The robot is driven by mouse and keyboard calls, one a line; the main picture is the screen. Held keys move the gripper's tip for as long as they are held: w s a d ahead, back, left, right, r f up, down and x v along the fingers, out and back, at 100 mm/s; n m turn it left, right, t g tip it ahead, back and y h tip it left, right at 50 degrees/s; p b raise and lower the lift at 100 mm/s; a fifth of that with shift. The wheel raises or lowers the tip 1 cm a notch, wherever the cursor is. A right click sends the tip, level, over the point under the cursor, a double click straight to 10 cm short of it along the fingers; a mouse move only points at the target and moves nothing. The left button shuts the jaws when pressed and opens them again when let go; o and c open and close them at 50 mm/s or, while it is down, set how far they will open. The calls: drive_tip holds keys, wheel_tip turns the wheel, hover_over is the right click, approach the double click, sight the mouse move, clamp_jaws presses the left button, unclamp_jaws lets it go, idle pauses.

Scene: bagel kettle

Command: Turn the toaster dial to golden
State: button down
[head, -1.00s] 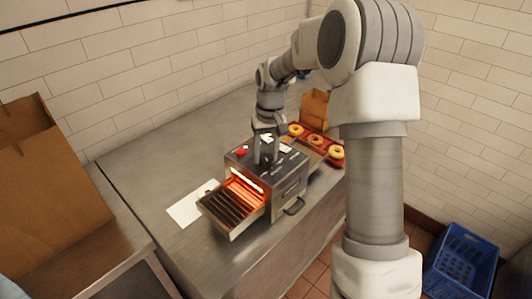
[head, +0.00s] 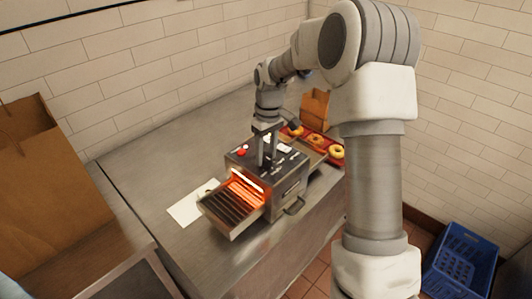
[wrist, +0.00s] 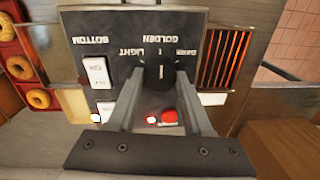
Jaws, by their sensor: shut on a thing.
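The toaster (head: 290,185) is a dark metal box on the steel counter, with an orange glow at its front opening. Its dial (wrist: 160,76) is black and sits in the upper middle of the wrist view, below the upside-down labels LIGHT, GOLDEN and DARK. A pale line on the dial lies roughly upright in that view, in line with the GOLDEN mark. My gripper (wrist: 161,78) is shut on the dial, one finger on each side. In the head view my gripper (head: 267,163) points down onto the toaster's top, and its fingers partly hide the panel.
A slatted rack (head: 228,213) sticks out of the toaster's front. A red tray with several bagels (head: 336,152) and a paper bag (head: 315,108) stand behind it. White paper (head: 185,210) lies to the left. A rocker switch (wrist: 97,71) and a red button (wrist: 169,116) flank the dial.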

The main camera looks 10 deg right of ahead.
sight(269, 155)
drive_tip(key=shift+c, duration=1.6)
unclamp_jaws()
wheel_tip(269, 155, up, 18)
drive_tip(key=d, duration=0.1)
drive_tip(key=shift+w+f, duration=0.25)
